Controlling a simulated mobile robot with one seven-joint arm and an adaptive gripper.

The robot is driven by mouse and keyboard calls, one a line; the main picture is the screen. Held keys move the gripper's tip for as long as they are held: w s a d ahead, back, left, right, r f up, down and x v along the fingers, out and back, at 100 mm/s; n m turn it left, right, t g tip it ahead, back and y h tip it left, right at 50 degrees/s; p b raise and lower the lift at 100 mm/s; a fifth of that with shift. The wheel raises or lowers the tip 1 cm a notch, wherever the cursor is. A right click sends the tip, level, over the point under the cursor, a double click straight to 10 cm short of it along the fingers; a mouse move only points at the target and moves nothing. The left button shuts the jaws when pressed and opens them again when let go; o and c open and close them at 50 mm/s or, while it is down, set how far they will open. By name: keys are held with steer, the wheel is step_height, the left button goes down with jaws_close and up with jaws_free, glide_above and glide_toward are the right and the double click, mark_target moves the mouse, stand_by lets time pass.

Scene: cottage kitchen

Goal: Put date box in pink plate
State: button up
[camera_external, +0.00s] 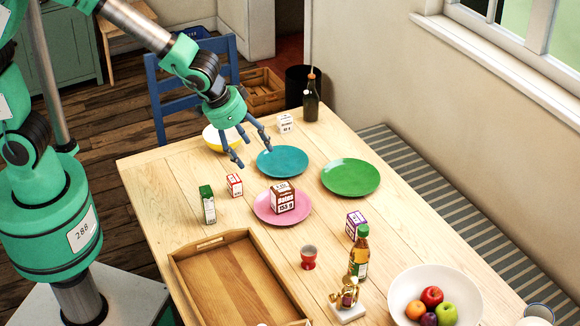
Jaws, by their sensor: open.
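A brown and white box (283,197), which looks like the date box, sits upright on the pink plate (263,212) near the middle of the table. Its label is too small to read surely. My gripper (252,153) is open and empty, fingers pointing down. It appears above the table between the yellow-and-white bowl (213,140) and the teal plate (282,161), farther back than the pink plate and apart from the box.
A green plate (350,177), a small red-and-white box (234,186), a green carton (207,204), a purple box (355,225) and a red cup (308,257) surround the pink plate. A wooden tray (190,284), a sauce bottle (359,255) and a fruit bowl (466,296) are nearer. A dark bottle (311,102) stands at the back.

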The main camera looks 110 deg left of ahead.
steer(key=s+d+r+m+t+h, duration=0.1)
steer(key=s+d+r+m, duration=0.3)
steer(key=s+d+r, duration=1.1)
steer(key=s+d+r+m+h, duration=0.1)
steer(key=s+d+r, duration=0.1)
steer(key=s+d, duration=0.2)
steer(key=s+d+r+m+t+h, duration=0.1)
steer(key=s+d+r+m, duration=0.1)
steer(key=s, duration=0.9)
steer(key=shift+d+r+m, duration=0.3)
steer(key=shift+d+r, duration=0.2)
steer(key=shift+d, duration=0.55)
